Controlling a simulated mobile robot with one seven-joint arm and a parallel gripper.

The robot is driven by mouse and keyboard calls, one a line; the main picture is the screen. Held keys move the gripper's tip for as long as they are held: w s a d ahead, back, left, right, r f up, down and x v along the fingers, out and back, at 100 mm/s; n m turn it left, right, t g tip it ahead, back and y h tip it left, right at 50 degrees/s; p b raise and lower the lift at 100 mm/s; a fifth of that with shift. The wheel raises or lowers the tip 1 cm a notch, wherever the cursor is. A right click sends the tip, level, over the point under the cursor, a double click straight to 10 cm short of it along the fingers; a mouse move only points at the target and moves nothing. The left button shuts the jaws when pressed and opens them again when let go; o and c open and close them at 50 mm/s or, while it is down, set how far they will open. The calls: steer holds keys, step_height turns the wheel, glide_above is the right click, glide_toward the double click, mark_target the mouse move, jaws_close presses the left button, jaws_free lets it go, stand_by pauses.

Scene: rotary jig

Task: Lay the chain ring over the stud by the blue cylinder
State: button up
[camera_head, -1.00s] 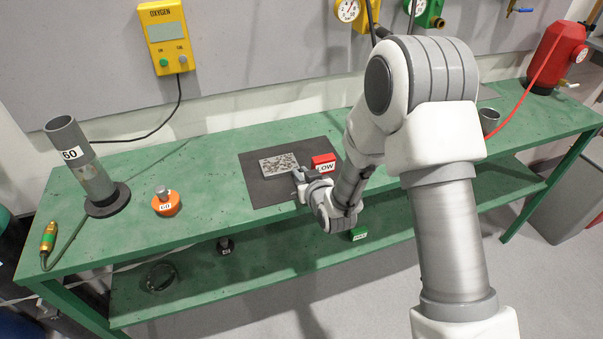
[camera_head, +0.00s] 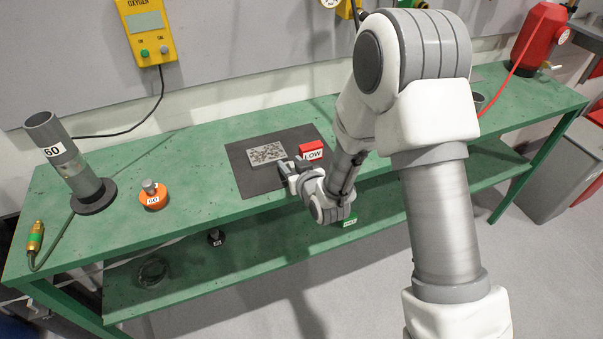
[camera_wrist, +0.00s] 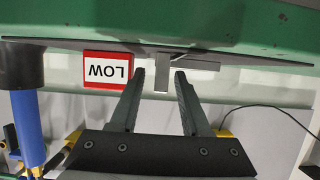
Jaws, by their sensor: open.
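My gripper (camera_head: 285,170) is open and empty by the front of the dark mat, near the grey speckled plate. In the wrist view its two fingers (camera_wrist: 158,80) stand apart, with a small grey upright piece (camera_wrist: 161,78) showing beyond and between their tips; I cannot tell what it is. A blue cylinder (camera_wrist: 28,122) with a dark end stands at the left of the wrist view. In the head view I cannot make it out, and my arm covers part of the bench. I cannot identify the chain ring or the stud in either view.
The plate (camera_head: 266,153) and a red LOW block (camera_head: 311,149) are on the mat (camera_head: 250,183). An orange-based weight (camera_head: 153,197) and a grey tube (camera_head: 75,170) stand left on the green bench (camera_head: 205,165). A red tank (camera_head: 538,38) stands far right. The bench's left-middle is clear.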

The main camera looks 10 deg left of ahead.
steer(key=v, duration=1)
